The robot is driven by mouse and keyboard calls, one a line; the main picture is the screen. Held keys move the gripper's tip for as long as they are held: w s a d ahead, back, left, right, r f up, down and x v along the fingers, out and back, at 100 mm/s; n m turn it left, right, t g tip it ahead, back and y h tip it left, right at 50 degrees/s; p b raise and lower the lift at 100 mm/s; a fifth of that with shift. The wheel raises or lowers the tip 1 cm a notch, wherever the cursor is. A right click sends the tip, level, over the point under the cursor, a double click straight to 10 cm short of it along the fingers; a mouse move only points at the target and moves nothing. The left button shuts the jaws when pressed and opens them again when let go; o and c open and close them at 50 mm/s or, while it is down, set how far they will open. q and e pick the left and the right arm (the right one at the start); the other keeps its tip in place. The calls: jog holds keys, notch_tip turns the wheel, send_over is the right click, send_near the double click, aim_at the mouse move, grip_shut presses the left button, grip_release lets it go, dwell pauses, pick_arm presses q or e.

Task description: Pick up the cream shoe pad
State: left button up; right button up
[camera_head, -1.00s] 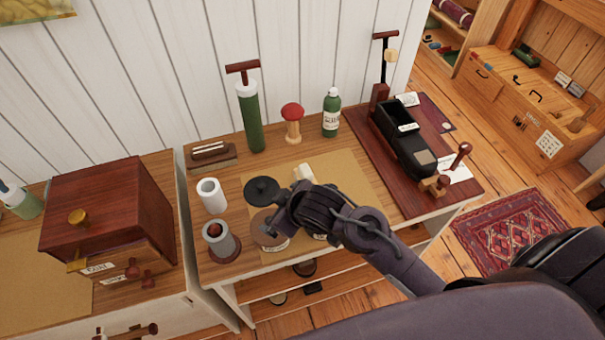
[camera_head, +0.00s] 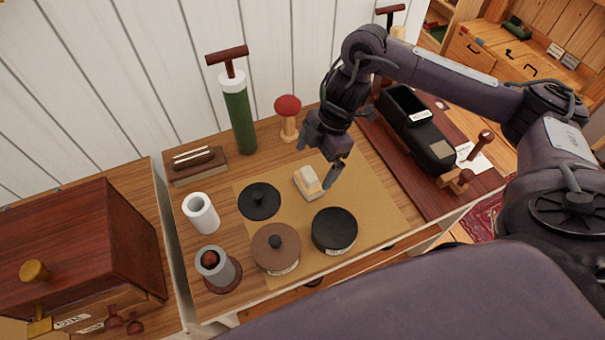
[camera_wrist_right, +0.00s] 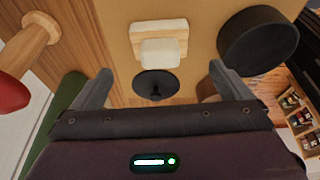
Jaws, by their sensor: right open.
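The cream shoe pad (camera_head: 306,175) is a small pale block on a light wooden backing, lying on the tan mat (camera_head: 368,188) in the head view. It also shows in the right wrist view (camera_wrist_right: 160,52), just beyond the space between the fingertips. My right gripper (camera_head: 318,161) is open and empty, pointing down above and just behind the pad, with one finger close to the pad's right side in the picture. In the right wrist view its fingers (camera_wrist_right: 160,72) stand apart, not touching the pad. My left gripper is not in view.
A black disc (camera_head: 259,201), brown lidded tin (camera_head: 276,247) and black tin (camera_head: 334,231) stand near the pad. A red-topped wooden stand (camera_head: 288,110) and green pump (camera_head: 238,115) stand behind. A black device (camera_head: 414,127) on a dark board is at right.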

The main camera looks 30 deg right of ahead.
aim_at(310, 173)
jog(key=shift+d+f, duration=0.2)
jog(key=shift+d, duration=0.1)
jog(key=shift+s+a+f+b, duration=0.15)
jog(key=shift+a+f+b, duration=0.1)
jog(key=shift+f, duration=0.25)
jog(key=shift+s+a+f+b, duration=0.15)
jog(key=shift+a+f, duration=0.05)
jog(key=shift+f, duration=0.25)
jog(key=x, duration=0.5)
jog(key=shift+w+a+r+p, duration=0.1)
jog(key=shift+w+a+p, duration=0.05)
jog(key=shift+w+p, duration=0.15)
jog(key=c, duration=1.1)
